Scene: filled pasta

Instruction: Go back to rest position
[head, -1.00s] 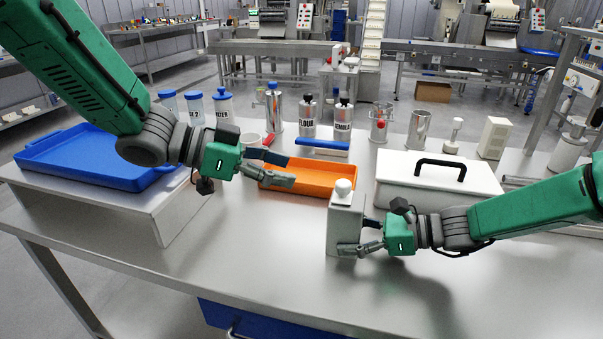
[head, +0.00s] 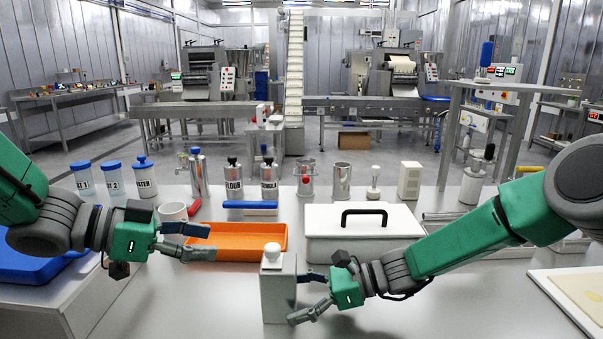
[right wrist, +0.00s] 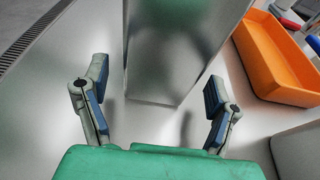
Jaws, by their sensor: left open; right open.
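My left gripper (head: 198,241) is open and empty, above the table in front of the orange tray (head: 262,237). My right gripper (head: 305,297) is open beside a grey metal block with a white knob on top (head: 278,290). The block stands upright on the table. In the right wrist view the fingers (right wrist: 157,105) are spread wide, and the block (right wrist: 175,55) stands just ahead of them, with nothing gripped. The orange tray (right wrist: 280,60) also shows there at the upper right.
A white box with a black handle (head: 362,221) stands behind my right gripper. A blue tray (head: 35,265) is at the left and a white board (head: 575,290) at the right. Bottles and canisters (head: 233,180) line the back. The front middle of the table (head: 210,305) looks clear.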

